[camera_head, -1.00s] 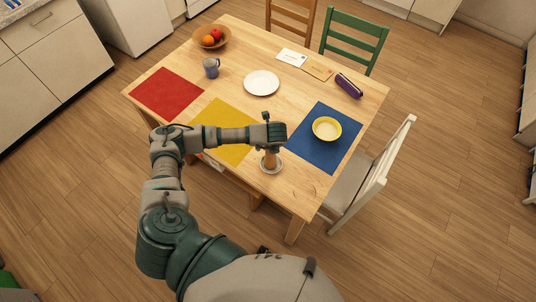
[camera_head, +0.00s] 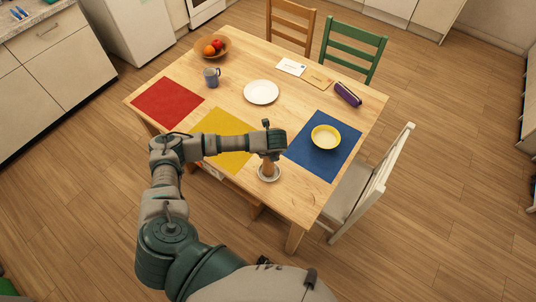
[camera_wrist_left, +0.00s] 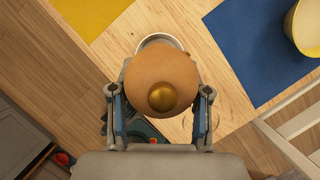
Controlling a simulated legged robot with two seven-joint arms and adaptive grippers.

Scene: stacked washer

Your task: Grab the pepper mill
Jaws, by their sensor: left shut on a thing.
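The pepper mill (camera_head: 268,168) is a light-brown wooden piece, upright at the table's near edge, on or just above a small pale round dish (camera_head: 269,178). I cannot tell if its base touches the dish. In the left wrist view, the mill's round wooden top with a gold knob (camera_wrist_left: 161,97) fills the space between the fingers. My left gripper (camera_head: 270,154) comes from above and is shut on the mill; its two fingers (camera_wrist_left: 160,108) lie on either side of the mill. The right gripper is not in view.
The table holds a blue mat (camera_head: 308,156) with a yellow bowl (camera_head: 326,137), a yellow mat (camera_head: 236,160), a red mat (camera_head: 167,104), a white plate (camera_head: 261,92), a mug (camera_head: 212,77), a fruit bowl (camera_head: 226,44) and a purple case (camera_head: 347,94). A white chair (camera_head: 376,182) stands at the right.

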